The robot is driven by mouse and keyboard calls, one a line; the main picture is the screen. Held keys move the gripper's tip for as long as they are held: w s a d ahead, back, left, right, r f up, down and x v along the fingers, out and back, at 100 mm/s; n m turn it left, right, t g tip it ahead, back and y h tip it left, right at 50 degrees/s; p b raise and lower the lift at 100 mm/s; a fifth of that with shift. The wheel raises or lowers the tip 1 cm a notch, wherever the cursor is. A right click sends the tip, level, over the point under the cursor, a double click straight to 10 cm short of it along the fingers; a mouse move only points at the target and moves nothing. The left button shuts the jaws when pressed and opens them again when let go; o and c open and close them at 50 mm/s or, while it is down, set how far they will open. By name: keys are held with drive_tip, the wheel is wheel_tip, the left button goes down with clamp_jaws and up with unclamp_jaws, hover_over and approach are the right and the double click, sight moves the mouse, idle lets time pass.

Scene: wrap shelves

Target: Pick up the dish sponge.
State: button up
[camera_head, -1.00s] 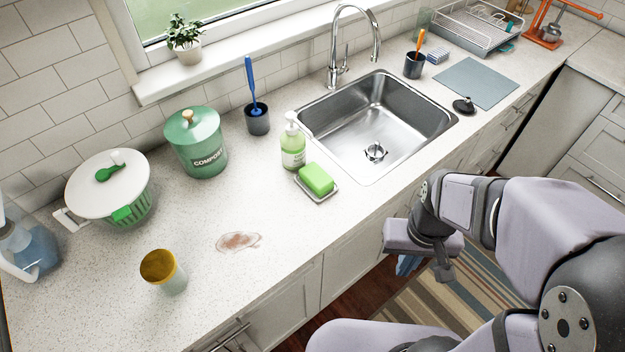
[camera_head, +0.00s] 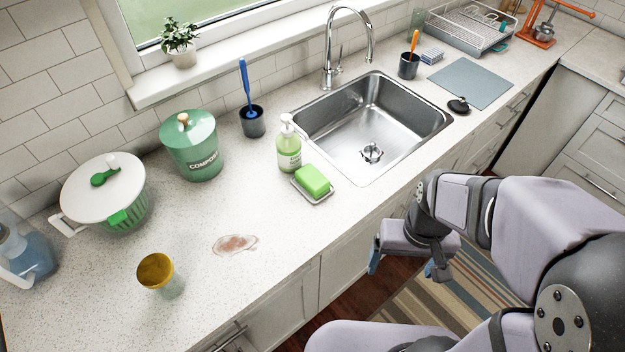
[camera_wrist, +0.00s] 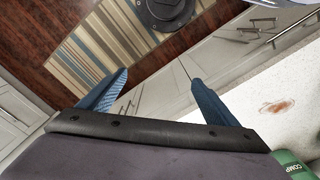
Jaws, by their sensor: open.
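A bright green sponge-like block (camera_head: 313,180) lies on a small pale dish (camera_head: 322,198) at the counter's front edge, left of the sink. A green soap bottle (camera_head: 288,150) stands just behind it. My gripper (camera_head: 402,267) is off the front of the counter, right of and nearer than the green block, over the floor. Its blue fingers are spread apart with nothing between them. In the wrist view my gripper (camera_wrist: 158,78) is also open and empty, with floor and cabinet fronts beyond; the green block does not show there.
The sink (camera_head: 375,128) lies right of the dish. A small blue-and-white block (camera_head: 432,55) sits beyond the sink. A green compost bin (camera_head: 192,148), a yellow-topped cup (camera_head: 158,274) and a brown stain (camera_head: 234,245) are to the left. Counter around the stain is clear.

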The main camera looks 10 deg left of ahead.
drive_tip(key=n+t+h+b, duration=0.4)
drive_tip(key=n+b, duration=0.2)
drive_tip(key=n, duration=2.1)
approach(312, 176)
drive_tip(key=f, duration=0.1)
drive_tip(key=shift+p+x, duration=0.7)
drive_tip(key=shift+x, duration=0.85)
drive_tip(key=shift+p+x, duration=0.95)
drive_tip(key=shift+x, duration=1.25)
drive_tip(key=shift+d, duration=0.15)
drive_tip(key=shift+c, duration=0.7)
drive_tip(key=c, duration=0.7)
